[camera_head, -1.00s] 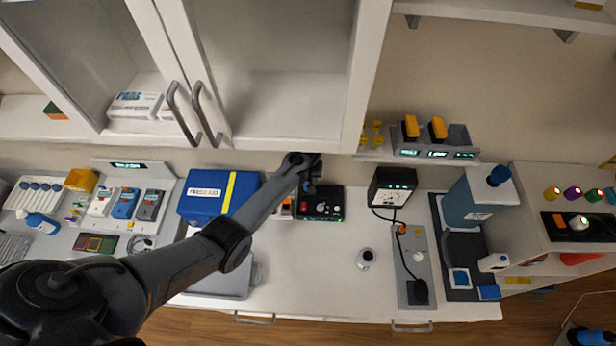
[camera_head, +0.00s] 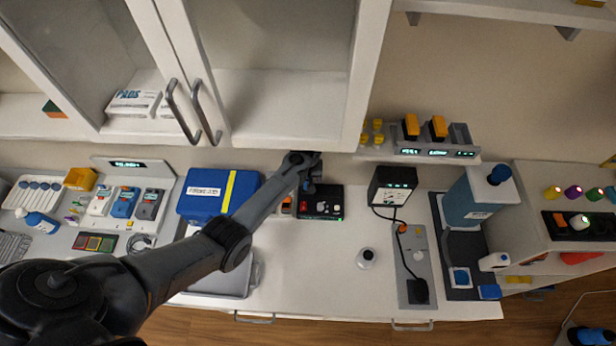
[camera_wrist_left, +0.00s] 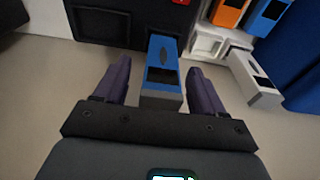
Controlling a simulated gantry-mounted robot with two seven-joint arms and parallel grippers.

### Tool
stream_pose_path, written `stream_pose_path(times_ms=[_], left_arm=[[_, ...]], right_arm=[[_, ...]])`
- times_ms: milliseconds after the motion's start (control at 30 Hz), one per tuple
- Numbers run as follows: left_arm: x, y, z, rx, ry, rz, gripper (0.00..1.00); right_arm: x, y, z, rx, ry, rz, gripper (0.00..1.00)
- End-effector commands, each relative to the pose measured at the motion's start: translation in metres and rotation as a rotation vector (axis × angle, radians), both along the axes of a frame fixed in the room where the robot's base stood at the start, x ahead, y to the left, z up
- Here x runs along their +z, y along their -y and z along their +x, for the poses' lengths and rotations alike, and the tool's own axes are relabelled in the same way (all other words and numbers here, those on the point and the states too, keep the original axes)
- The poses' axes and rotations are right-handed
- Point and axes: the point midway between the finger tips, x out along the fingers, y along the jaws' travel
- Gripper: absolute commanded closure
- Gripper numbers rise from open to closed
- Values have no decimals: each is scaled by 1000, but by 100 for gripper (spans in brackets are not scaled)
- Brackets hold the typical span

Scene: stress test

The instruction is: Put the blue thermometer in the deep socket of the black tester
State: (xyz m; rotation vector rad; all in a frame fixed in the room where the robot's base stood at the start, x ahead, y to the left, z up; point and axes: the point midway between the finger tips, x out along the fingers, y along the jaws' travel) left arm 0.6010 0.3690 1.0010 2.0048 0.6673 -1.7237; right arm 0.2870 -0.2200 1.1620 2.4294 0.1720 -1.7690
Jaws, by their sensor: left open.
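The blue thermometer (camera_wrist_left: 162,68), with a grey end and dark window, lies between the two purple fingers of my left gripper (camera_wrist_left: 160,72) in the left wrist view. The fingers are open, with a gap on each side of it. Its far end meets the black tester (camera_wrist_left: 132,12); how deep it sits in a socket I cannot tell. A dark rectangular recess (camera_wrist_left: 98,26) in the tester, left of the thermometer, looks empty. My right gripper is not in view.
Beside the tester, a white holder (camera_wrist_left: 208,40) carries an orange device (camera_wrist_left: 230,12) and another blue one (camera_wrist_left: 270,16); a grey device (camera_wrist_left: 255,80) leans there. A blue box (camera_head: 208,194) stands left of the tester. The counter (camera_head: 310,265) in front is mostly clear.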

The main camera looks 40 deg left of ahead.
Motion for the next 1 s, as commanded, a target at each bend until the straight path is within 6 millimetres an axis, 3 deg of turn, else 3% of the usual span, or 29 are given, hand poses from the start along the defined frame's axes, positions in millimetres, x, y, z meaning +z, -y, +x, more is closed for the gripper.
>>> stream_pose_path(times_ms=[367,1000], left_arm=[[10,1,-1,0,1,1,30],[97,9,-12,-1,1,1,30]], right_arm=[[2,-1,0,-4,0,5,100],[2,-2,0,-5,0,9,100]])
